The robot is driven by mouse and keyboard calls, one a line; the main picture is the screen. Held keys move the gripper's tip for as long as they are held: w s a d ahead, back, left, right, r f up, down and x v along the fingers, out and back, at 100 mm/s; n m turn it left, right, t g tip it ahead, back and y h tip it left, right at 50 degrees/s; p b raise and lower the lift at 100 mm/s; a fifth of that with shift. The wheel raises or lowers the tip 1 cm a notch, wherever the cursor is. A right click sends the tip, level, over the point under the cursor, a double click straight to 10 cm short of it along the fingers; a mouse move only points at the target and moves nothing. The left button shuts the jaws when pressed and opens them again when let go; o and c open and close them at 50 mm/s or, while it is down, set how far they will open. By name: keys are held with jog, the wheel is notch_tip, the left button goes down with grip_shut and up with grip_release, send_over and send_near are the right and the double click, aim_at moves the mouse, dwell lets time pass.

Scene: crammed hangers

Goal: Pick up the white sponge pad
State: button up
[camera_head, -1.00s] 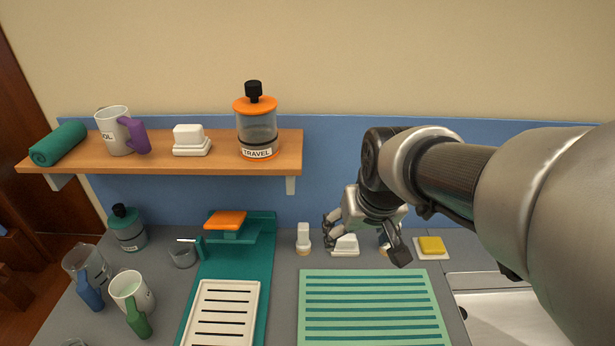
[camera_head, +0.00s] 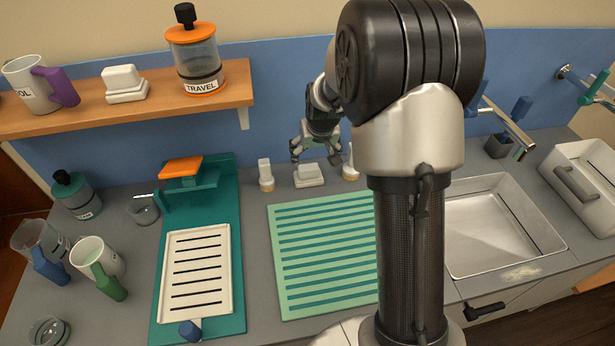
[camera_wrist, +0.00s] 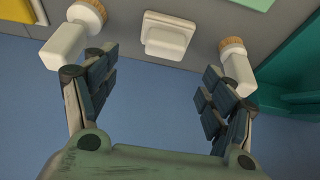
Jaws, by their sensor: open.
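A white sponge pad on a white base (camera_head: 309,176) lies on the grey counter near the blue back wall. It also shows at the top middle of the wrist view (camera_wrist: 167,36). My gripper (camera_head: 317,156) is open and empty, with its fingers spread just above and behind the pad in the head view. In the wrist view the pad lies beyond the fingertips (camera_wrist: 155,72), between them and apart from them. A similar white block on a base (camera_head: 125,85) sits on the wooden shelf.
White brushes with wooden ends stand close on both sides of the pad, left (camera_head: 265,175) and right (camera_head: 350,163). A green striped mat (camera_head: 320,255) lies in front. The shelf (camera_head: 225,90) is up left; a sink (camera_head: 500,225) is at right.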

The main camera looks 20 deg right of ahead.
aim_at(308, 166)
jog(key=b+x, duration=0.1)
jog(key=x, duration=0.4)
jog(key=shift+f, duration=0.1)
jog(key=b+x, duration=0.1)
jog(key=x, duration=0.1)
jog(key=a+b+x, duration=0.1)
jog(key=x, duration=0.1)
jog(key=shift+w+f, duration=0.2)
jog(key=shift+w, duration=0.05)
jog(key=shift+w+d+f, duration=0.1)
jog(key=shift+w+f, duration=0.15)
jog(key=shift+f, duration=0.1)
jog(key=shift+r, duration=0.1)
jog(key=shift+c, duration=0.2)
jog(key=c, duration=1.1)
notch_tip(308, 166, up, 20)
jog(key=p, duration=0.5)
jog(key=shift+p, duration=0.35)
